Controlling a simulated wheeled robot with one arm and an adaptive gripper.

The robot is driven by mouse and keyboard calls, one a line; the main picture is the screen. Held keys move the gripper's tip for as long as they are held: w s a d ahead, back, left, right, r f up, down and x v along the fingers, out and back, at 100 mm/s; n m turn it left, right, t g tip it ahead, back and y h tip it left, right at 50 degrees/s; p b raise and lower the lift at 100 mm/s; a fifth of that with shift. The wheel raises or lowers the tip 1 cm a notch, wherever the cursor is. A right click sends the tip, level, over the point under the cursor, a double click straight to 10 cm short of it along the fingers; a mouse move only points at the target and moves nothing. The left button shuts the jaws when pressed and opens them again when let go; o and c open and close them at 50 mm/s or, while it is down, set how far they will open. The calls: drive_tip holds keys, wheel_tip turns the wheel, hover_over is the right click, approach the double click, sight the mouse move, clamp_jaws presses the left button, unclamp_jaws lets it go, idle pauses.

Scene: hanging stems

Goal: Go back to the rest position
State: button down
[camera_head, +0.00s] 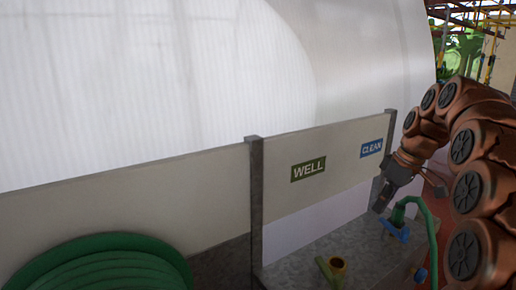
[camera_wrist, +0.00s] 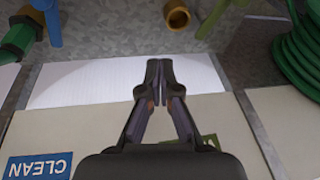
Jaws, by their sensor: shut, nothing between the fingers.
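My gripper (camera_head: 379,206) is at the end of my copper-coloured arm on the right of the head view. It points down in front of the pale panel, close to the blue CLEAN sign (camera_head: 372,148). In the wrist view my gripper (camera_wrist: 160,68) has its fingertips together with nothing between them. Behind the fingertips are the white lower strip of the panel and the grey ledge (camera_wrist: 120,50). A green WELL sign (camera_head: 308,171) is on the panel left of the gripper; in the wrist view the fingers partly cover it.
A green hose with a blue fitting (camera_head: 396,230) stands just below and right of my gripper. A brass-coloured pipe end (camera_head: 338,265) sits on the ledge. A coiled green hose (camera_head: 105,262) is at lower left. Grey posts (camera_head: 255,205) divide the panels.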

drive_tip(key=s+a+m+g+p, duration=0.1)
drive_tip(key=s+a+m, duration=0.1)
drive_tip(key=s+a, duration=0.5)
drive_tip(key=s+a+f+m+h+p, duration=0.1)
drive_tip(key=s+f+m, duration=0.1)
drive_tip(key=s, duration=0.8)
drive_tip(key=s+a+f+m+g+h+p, duration=0.1)
drive_tip(key=s+f, duration=0.3)
drive_tip(key=s, duration=0.6)
drive_tip(key=s+a+f+m+g+h+p, duration=0.1)
drive_tip(key=s+a+f+m+p, duration=0.1)
drive_tip(key=s, duration=0.8)
drive_tip(key=shift+a+f+m+p, duration=0.3)
drive_tip(key=shift+a+f, duration=0.45)
drive_tip(key=shift+f, duration=0.05)
